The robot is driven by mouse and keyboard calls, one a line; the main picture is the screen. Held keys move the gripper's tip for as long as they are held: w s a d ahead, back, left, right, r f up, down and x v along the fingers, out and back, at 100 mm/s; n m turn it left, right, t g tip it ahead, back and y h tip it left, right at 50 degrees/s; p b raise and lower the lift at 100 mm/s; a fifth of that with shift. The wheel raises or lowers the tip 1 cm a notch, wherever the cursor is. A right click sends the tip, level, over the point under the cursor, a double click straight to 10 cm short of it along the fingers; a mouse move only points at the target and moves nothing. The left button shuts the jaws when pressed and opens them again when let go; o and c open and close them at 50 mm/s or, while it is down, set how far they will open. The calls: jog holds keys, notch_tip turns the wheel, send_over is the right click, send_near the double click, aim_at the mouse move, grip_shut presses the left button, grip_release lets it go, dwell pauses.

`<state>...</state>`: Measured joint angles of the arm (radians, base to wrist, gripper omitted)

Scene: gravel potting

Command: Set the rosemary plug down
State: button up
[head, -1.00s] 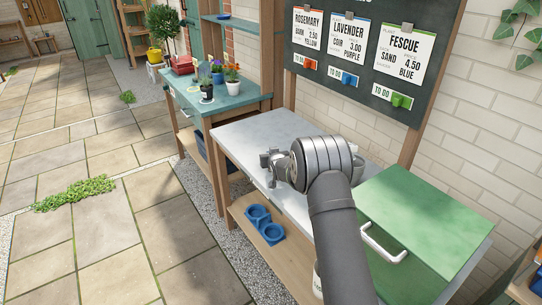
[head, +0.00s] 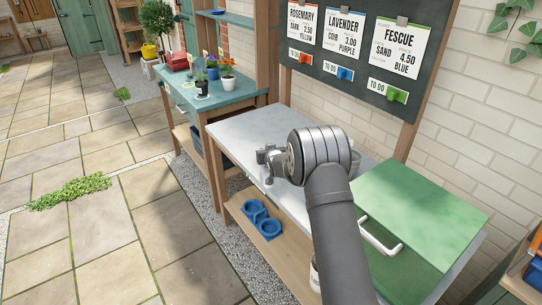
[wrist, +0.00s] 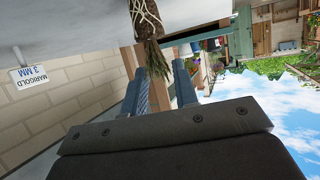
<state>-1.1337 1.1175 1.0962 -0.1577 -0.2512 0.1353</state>
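In the wrist view, which looks upside down, a plug (wrist: 147,18) with pale roots over a brown root ball is at the top centre, against the grey bench top (wrist: 60,22). Its dark, narrow foliage (wrist: 153,58) points toward my gripper (wrist: 163,68). The two fingers are apart, one on each side of the foliage, with a gap visible on the right. In the head view my gripper (head: 263,158) is low over the front left part of the bench top (head: 240,125). The plug cannot be made out there, and my arm hides part of the bench.
A green board (head: 430,215) with a white handle covers the right of the bench. A blue two-cup holder (head: 262,218) is on the lower shelf. Potted flowers (head: 226,70) stand on the teal table behind. A board carries Rosemary, Lavender and Fescue cards (head: 403,48).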

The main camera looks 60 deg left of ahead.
jog(key=v, duration=1)
jog(key=shift+d+r, duration=0.15)
jog(key=shift+d, duration=0.2)
jog(key=shift+s, duration=0.1)
jog(key=x, duration=1)
jog(key=shift+a, duration=0.4)
jog(key=shift+w+a+f, duration=0.35)
jog(key=shift+a+f, duration=0.2)
jog(key=shift+r, duration=0.25)
